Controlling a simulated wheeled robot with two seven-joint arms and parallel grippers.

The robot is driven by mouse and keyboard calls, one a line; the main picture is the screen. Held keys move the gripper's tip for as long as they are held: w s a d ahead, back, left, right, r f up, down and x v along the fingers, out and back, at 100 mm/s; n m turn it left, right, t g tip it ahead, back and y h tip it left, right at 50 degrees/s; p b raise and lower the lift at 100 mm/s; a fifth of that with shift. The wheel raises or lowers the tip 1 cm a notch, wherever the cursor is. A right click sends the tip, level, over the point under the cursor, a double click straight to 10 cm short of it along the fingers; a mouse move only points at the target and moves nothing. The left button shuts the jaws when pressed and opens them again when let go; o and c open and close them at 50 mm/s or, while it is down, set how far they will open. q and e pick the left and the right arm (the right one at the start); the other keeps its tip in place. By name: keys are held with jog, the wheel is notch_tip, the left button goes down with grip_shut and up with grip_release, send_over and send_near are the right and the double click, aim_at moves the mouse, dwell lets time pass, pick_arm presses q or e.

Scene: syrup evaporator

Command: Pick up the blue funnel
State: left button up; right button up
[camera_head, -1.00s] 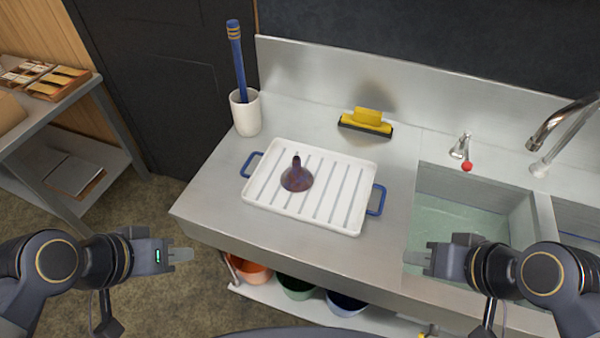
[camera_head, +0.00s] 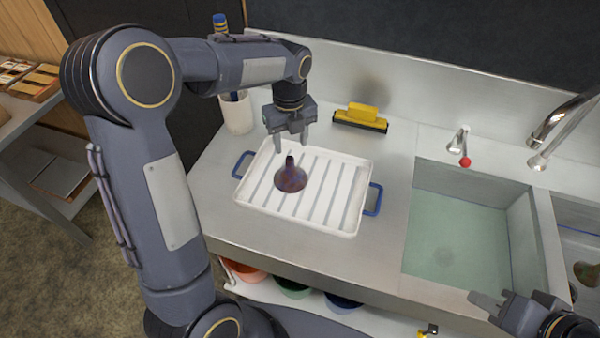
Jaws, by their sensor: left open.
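The funnel (camera_head: 291,179) is dark blue-purple with reddish-brown patches. It stands wide end down, spout up, on the left part of a white ribbed tray (camera_head: 345,222) with blue handles. My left gripper (camera_head: 291,146) points down just above the funnel, its fingers open and apart around the level of the spout's tip. It holds nothing; whether a finger touches the spout cannot be told. My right gripper (camera_head: 481,303) is low at the right, in front of the sink, away from the tray; its jaw gap is not clear.
A white cup (camera_head: 236,115) with a blue-handled tool stands behind my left arm, partly hidden. A yellow squeegee (camera_head: 361,117) lies behind the tray. The sink (camera_head: 455,235) and faucet (camera_head: 562,128) are at the right. Coloured bowls (camera_head: 293,287) sit below the counter's front edge.

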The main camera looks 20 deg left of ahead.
aim_at(290, 158)
pick_arm(q)
jog(key=f, duration=0.3)
jog(key=f+p, duration=0.1)
jog(key=f, duration=0.2)
jog(key=shift+s+a+f, duration=0.15)
jog(key=shift+s+f, duration=0.05)
jog(key=shift+f, duration=0.2)
jog(key=c, duration=1)
jog(key=shift+r, duration=0.15)
jog(key=shift+r, duration=0.6)
jog(key=s+d+r+b, duration=0.3)
jog(key=s+d+r, duration=0.3)
jog(key=s+r, duration=0.5)
jog(key=shift+s+r, duration=0.3)
jog(key=shift+s, duration=0.65)
jog(key=shift+a, duration=0.1)
